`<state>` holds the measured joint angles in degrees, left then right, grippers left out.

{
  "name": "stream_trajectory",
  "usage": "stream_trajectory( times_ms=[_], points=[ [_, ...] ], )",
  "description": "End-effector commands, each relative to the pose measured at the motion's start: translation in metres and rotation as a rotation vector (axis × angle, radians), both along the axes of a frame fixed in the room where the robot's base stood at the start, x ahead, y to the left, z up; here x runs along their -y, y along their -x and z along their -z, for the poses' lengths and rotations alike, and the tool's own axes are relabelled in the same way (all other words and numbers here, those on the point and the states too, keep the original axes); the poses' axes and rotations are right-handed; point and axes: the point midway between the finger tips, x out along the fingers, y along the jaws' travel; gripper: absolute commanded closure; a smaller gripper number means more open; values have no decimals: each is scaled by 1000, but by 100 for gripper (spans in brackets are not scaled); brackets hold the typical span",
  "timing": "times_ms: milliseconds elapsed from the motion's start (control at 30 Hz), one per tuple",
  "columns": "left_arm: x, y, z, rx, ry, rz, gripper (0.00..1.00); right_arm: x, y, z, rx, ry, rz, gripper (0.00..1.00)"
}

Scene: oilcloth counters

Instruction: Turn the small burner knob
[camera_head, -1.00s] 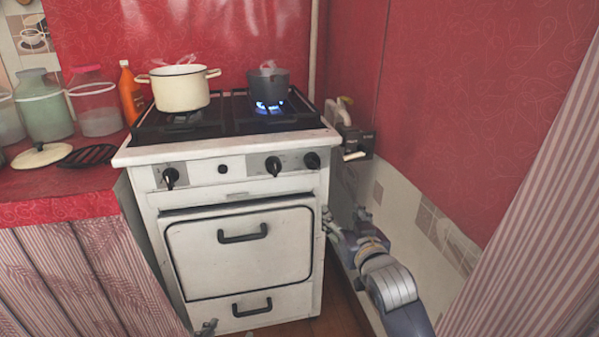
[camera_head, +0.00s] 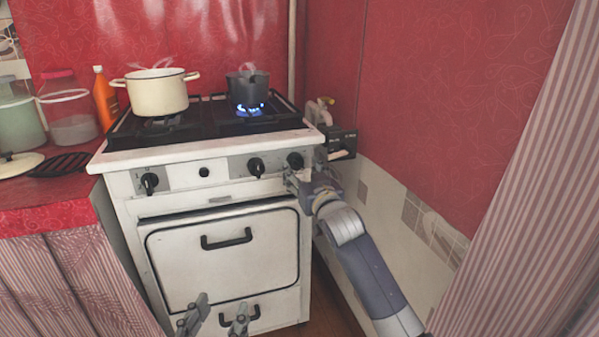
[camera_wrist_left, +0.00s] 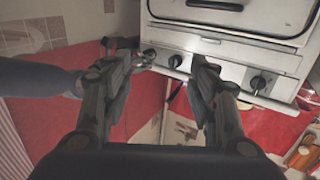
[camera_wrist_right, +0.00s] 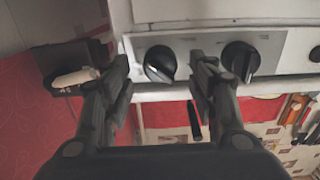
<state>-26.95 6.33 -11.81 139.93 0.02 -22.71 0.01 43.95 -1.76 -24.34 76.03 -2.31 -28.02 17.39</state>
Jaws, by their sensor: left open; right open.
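The white stove's front panel (camera_head: 228,178) carries black knobs: a left knob (camera_head: 149,183), a middle-right knob (camera_head: 256,167) and a rightmost knob (camera_head: 295,160). Which one is the small burner's is not clear. My right gripper (camera_head: 294,178) is open at the rightmost knob. In the right wrist view this knob (camera_wrist_right: 160,63) shows between the spread fingers (camera_wrist_right: 161,70), with the neighbouring knob (camera_wrist_right: 238,60) just right of them. Contact cannot be told. My left gripper (camera_head: 215,315) is open and empty, low in front of the lower drawer.
A cream pot (camera_head: 157,94) and a dark pot (camera_head: 246,90) stand on the cooktop; a blue flame (camera_head: 249,110) burns under the dark pot. The oven door handle (camera_head: 227,239) sticks out below the panel. A tiled wall (camera_head: 411,213) is close on the right.

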Motion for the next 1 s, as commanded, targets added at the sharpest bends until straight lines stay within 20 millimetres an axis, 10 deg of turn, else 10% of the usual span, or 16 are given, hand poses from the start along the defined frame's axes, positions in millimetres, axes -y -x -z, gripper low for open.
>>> stream_trajectory(
  times_ms=[667,867,1000],
  points=[
    [5,1,-36,177,45,11,46,-8,-23,0,-1,-1,0,46],
    [4,1,-35,176,45,10,46,-8,-23,0,-1,-1,0,91],
    [4,1,-35,176,45,10,46,-8,-23,0,-1,-1,0,91]
  ],
)
